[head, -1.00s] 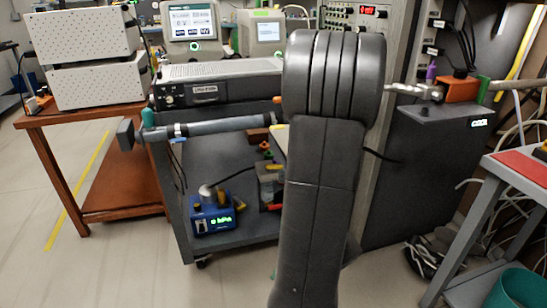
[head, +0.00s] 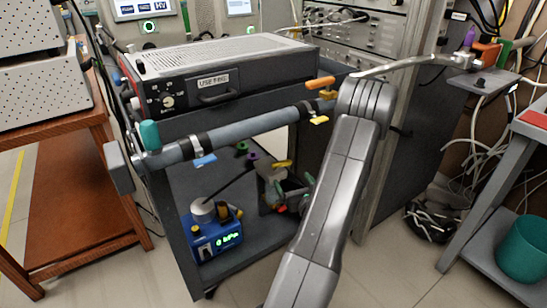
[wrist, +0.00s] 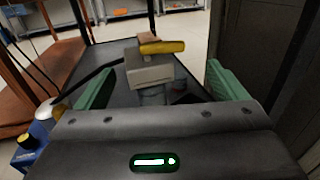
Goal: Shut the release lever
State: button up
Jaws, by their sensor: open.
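In the wrist view my gripper (wrist: 161,82) is open, its two green fingers spread wide. Between and beyond them is a pale grey block (wrist: 150,70) with a yellow bar (wrist: 162,47) lying across its top. The yellow bar looks like a lever, but I cannot tell for sure that it is the release lever. The fingers appear apart from the block. In the head view a yellow piece (head: 283,163) shows on the cart's lower shelf, beside my arm.
A blue gauge (head: 213,236) stands on the lower shelf (head: 250,250). A rack (head: 390,150) stands right; a brown table (head: 60,210) left.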

aim_at(283, 163)
jog(key=b+x, duration=0.3)
jog(key=x, duration=1)
jog(key=shift+w+r, duration=0.1)
jog(key=shift+w, duration=0.35)
jog(key=c, duration=1)
jog(key=shift+w+r+n+y, duration=0.1)
jog(key=shift+n+y, duration=0.3)
jog(key=shift+y, duration=0.1)
jog(key=shift+w+a+n+g+y+p, duration=0.15)
jog(key=shift+n+g+y+p, duration=0.15)
jog(key=shift+n+g+y, duration=0.35)
jog(key=shift+s+a+n+g+y+p, duration=0.1)
jog(key=shift+a+n+g+y+p, duration=0.25)
jog(key=shift+y, duration=0.5)
jog(key=shift+d, duration=0.15)
jog(key=o, duration=1)
